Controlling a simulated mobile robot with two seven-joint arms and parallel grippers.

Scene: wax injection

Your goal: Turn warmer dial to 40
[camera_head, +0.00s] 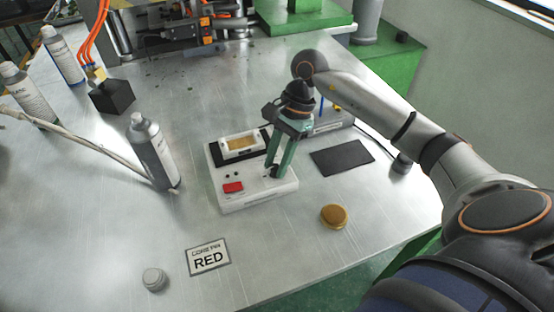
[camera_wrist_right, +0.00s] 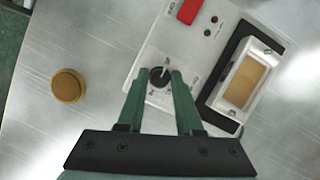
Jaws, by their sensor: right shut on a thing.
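The warmer (camera_head: 258,197) is a white box on the metal table, with a red switch (camera_head: 232,187) at its front left and a tray of tan wax (camera_head: 241,144) at its back. Its black dial (camera_wrist_right: 159,77) shows in the right wrist view, with a light pointer mark; the scale numbers are too small to read. My right gripper (camera_head: 272,172) points down at the warmer's front right corner. In the right wrist view its green fingers (camera_wrist_right: 157,78) are shut on the dial, one at each side. My left gripper is not in view.
A tan round puck (camera_head: 334,216) lies right of the warmer, and a dark mat (camera_head: 341,157) behind it. A "RED" card (camera_head: 208,257) and a grey cap (camera_head: 154,279) lie in front. A spray bottle (camera_head: 153,152) stands to the left. The front table is mostly clear.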

